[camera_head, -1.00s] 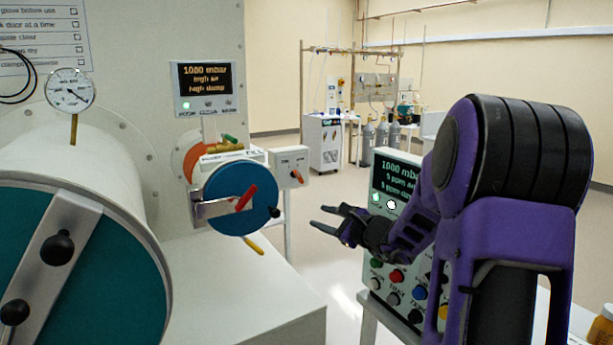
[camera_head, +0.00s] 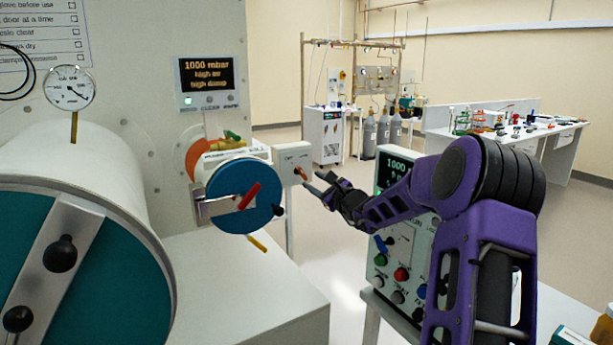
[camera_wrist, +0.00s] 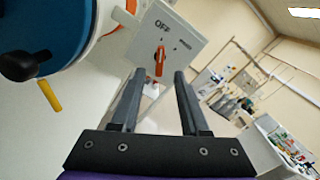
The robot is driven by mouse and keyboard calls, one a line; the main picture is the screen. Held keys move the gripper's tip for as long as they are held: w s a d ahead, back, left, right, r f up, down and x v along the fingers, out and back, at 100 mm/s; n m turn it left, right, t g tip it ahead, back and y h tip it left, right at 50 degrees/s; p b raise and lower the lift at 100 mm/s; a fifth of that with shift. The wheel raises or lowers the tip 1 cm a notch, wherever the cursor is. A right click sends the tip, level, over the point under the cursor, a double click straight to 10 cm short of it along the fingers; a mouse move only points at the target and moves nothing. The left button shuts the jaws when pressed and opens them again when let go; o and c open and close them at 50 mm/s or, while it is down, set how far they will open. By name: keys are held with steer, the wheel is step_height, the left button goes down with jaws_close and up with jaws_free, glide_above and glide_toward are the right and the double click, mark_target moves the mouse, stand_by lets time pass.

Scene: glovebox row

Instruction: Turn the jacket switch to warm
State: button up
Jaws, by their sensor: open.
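The jacket switch is a pale grey box (camera_head: 292,161) on a post, with an orange-red knob (camera_wrist: 160,61) on its face. In the wrist view the face reads OFF, with a second label to the right too small to read surely. The knob's long axis runs roughly up and down there, its upper end near OFF. My gripper (camera_head: 313,182) is open and empty, just right of and below the box in the head view. In the wrist view its two fingertips (camera_wrist: 159,73) lie either side of the knob's lower end in the picture; contact is not visible.
A blue round door (camera_head: 243,196) with a red handle stands left of the switch. A large teal chamber door (camera_head: 110,270) is at the left front. A control panel (camera_head: 400,265) with coloured buttons stands below my arm. A white bench (camera_head: 280,300) fills the lower middle.

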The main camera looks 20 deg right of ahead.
mark_target(304, 175)
steer(key=w, duration=0.2)
steer(key=w+a, duration=0.1)
steer(key=w, duration=0.1)
steer(key=shift+w, duration=0.4)
jaws_close()
